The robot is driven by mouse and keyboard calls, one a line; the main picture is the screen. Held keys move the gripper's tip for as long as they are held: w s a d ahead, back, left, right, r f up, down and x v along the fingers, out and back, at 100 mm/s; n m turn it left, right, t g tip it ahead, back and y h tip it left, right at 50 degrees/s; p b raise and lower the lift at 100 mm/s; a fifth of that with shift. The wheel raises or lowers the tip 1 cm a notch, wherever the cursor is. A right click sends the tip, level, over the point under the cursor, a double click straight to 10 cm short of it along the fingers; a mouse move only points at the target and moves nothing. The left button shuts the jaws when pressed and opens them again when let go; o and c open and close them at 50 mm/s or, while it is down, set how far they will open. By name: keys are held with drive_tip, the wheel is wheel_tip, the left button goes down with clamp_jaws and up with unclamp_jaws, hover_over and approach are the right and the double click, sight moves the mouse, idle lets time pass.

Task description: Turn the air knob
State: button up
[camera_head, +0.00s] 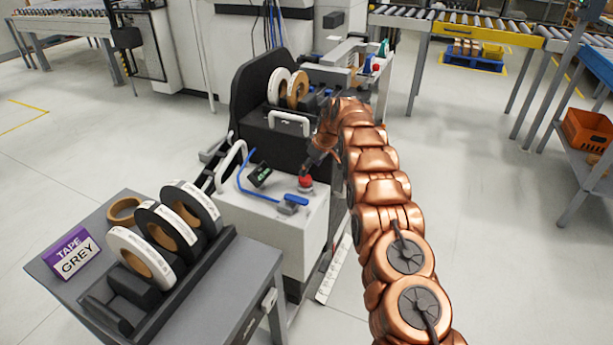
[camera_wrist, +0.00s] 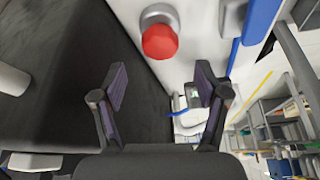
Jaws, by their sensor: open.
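A round red knob (camera_head: 305,182) sits in a grey collar on the white top of the machine's control box (camera_head: 270,213). I cannot tell from the frames which one is the air knob. My gripper (camera_head: 311,165) points down just behind the red knob. In the wrist view my gripper (camera_wrist: 162,82) is open and empty, with the red knob (camera_wrist: 160,41) ahead of its fingertips, apart from them. A blue part (camera_wrist: 258,22) shows at the upper right.
A small display (camera_head: 261,174) stands left of the red knob. The black machine housing (camera_head: 258,90) and more rolls stand behind. Open floor lies to the right.

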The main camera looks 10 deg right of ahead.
sight(306, 178)
drive_tip(key=shift+p+x, duration=0.35)
drive_tip(key=shift+x, duration=2.5)
drive_tip(key=shift+c, duration=0.4)
drive_tip(key=c, duration=1.1)
drive_tip(key=shift+m, duration=0.3)
